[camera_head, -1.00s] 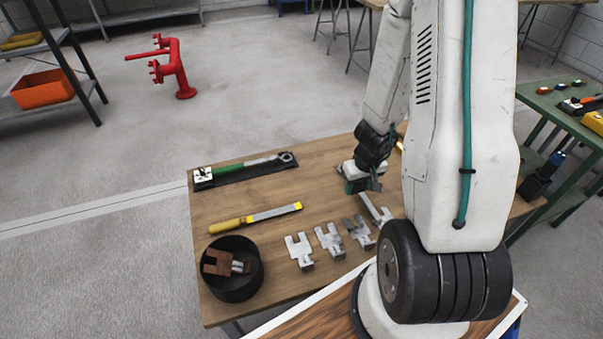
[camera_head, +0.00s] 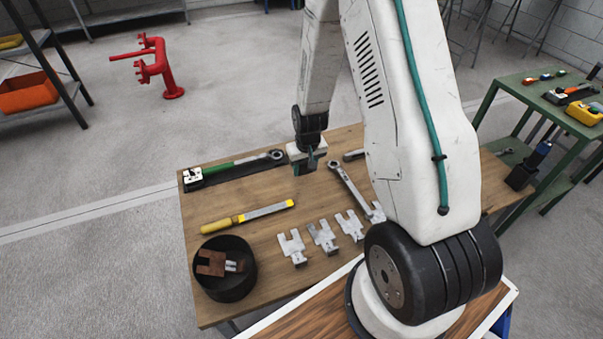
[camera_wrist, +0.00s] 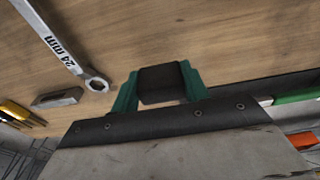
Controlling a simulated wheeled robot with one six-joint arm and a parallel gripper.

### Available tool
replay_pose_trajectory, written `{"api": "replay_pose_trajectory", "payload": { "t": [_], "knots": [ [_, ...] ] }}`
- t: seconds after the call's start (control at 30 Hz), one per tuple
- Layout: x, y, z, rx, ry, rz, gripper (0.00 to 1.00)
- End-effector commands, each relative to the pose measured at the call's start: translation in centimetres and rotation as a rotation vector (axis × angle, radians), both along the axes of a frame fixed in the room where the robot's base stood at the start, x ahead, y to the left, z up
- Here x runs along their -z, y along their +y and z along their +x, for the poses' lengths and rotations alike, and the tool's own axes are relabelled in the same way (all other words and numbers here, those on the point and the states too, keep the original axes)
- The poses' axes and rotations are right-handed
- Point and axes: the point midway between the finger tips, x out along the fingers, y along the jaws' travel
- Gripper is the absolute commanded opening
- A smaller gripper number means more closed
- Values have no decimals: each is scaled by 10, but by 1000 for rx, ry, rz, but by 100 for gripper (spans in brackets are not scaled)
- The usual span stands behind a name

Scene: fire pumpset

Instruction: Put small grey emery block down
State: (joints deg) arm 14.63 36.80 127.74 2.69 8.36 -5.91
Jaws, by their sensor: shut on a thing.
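My gripper (camera_head: 308,163) hangs over the back part of the wooden workbench (camera_head: 262,262). In the wrist view its green fingers (camera_wrist: 158,90) are shut on a small dark grey block (camera_wrist: 162,82), which fits the emery block. The block appears to be held above the wood, with bare bench surface behind it. In the head view the block is too small and covered to make out clearly.
A 24 mm spanner (camera_head: 350,187) and a grey bar (camera_wrist: 57,98) lie nearby. A green-handled wrench (camera_head: 235,164) lies on a black strip. A file (camera_head: 248,216), several notched metal plates (camera_head: 292,247) and a black bowl (camera_head: 246,283) stand nearer. Bare wood lies between wrench and file.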

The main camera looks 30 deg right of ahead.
Motion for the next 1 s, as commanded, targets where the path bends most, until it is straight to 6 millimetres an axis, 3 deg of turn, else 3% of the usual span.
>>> {"api": "replay_pose_trajectory", "payload": {
  "t": [0.17,0.4,0.77,0.8,0.83,0.87,1.0],
  "knots": [
    [2,7,13,-3,0,0,9],
    [36,7,12,1,3,1,9],
    [40,7,12,2,1,0,9],
    [40,7,13,2,1,0,53],
    [40,7,13,2,1,0,62],
    [40,7,13,2,1,0,67],
    [39,7,12,2,1,0,67]
  ]
}}
